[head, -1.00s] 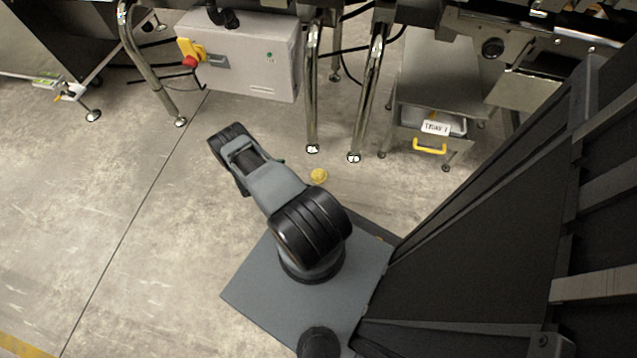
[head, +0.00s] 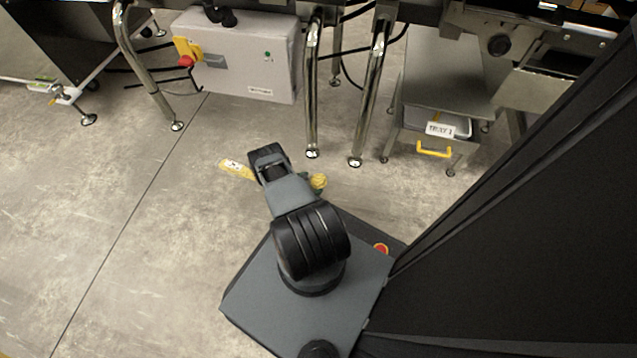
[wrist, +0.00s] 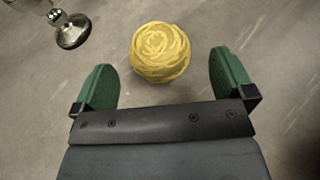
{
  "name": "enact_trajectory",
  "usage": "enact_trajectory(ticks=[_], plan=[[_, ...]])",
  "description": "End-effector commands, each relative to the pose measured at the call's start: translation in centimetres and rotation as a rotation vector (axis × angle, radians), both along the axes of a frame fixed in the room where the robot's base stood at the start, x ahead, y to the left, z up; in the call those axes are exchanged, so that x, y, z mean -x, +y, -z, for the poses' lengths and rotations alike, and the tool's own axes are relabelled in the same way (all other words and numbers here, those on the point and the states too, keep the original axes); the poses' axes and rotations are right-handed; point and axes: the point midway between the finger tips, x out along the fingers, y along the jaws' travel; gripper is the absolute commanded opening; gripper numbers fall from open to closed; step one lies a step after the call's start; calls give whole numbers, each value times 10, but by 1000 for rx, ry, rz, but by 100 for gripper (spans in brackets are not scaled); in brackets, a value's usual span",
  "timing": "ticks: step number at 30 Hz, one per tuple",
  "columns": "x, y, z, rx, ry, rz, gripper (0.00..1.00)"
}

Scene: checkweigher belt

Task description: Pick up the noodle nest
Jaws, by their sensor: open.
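The noodle nest (wrist: 160,52) is a round yellow coil on the concrete floor. In the wrist view it lies just beyond my gripper (wrist: 165,82), centred between the two green fingers and apart from both. The gripper is open and empty. In the head view the noodle nest (head: 319,181) shows right beside my arm's end, in front of the machine legs. There my gripper (head: 312,184) is mostly hidden behind my arm, with only a bit of green showing by the nest.
Shiny machine legs with round feet (head: 355,161) stand behind the nest; one foot (wrist: 72,32) shows at the wrist view's upper left. A grey control box (head: 245,58) and a trolley with a yellow handle (head: 434,149) are farther back.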

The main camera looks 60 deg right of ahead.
Motion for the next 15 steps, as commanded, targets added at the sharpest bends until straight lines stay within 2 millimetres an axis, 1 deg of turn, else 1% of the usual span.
enact_trajectory(ticks=[4, 9, 15], plan=[[6, -18, 12, 0, -1, 5, 100], [12, -35, 19, 1, -1, 5, 100], [14, -43, 20, 0, -1, 1, 100]])
